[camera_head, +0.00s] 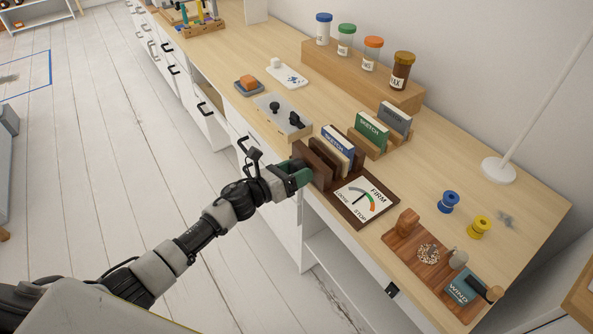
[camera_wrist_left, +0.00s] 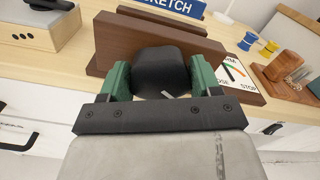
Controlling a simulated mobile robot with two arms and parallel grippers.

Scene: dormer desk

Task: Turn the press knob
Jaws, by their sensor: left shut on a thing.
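The press is a dark brown wooden stand (camera_head: 343,215) near the desk's front edge, with upright boards and a white dial (camera_head: 361,197) marked LOOSE, FIRM and STOP. The dial's needle lies between the ends of its coloured arc. The press knob (camera_wrist_left: 161,72) is black and round, in front of the brown front board (camera_wrist_left: 120,45) in the left wrist view. My left gripper (camera_head: 304,174) is shut on the knob, its green fingers on either side of it. In the head view the gripper hides the knob. My right gripper is not in view.
A wooden board with a handled tool (camera_head: 428,254) lies on the right, with blue (camera_head: 449,202) and yellow (camera_head: 479,227) spools behind.

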